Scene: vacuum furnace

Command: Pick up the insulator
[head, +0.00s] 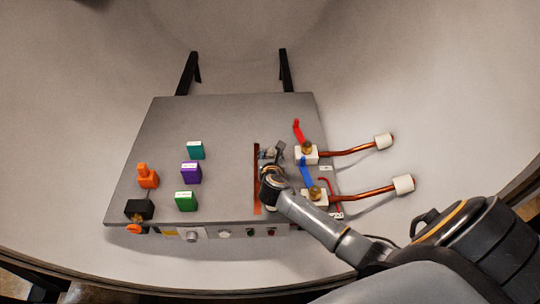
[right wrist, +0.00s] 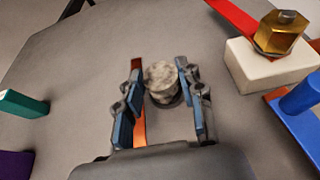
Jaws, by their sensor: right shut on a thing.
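The insulator (right wrist: 162,84), a short mottled grey-white cylinder, sits between the two blue-padded fingers of my right gripper (right wrist: 160,72) in the right wrist view. The gripper is shut on it. A dark area shows around its lower edge; I cannot tell whether it is clear of the surface below. In the head view my right gripper (head: 271,158) is over the right part of the grey box top (head: 220,125), and the insulator is mostly hidden there. My left gripper is not in view.
Close to the right stand white blocks (head: 307,155) with brass nuts, a red lever (head: 298,130), a blue lever (head: 305,172) and copper rods (head: 352,151). A copper-coloured strip (head: 256,165) lies left of the gripper. Teal (head: 195,150), purple (head: 191,172) and green (head: 186,200) blocks stand further left.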

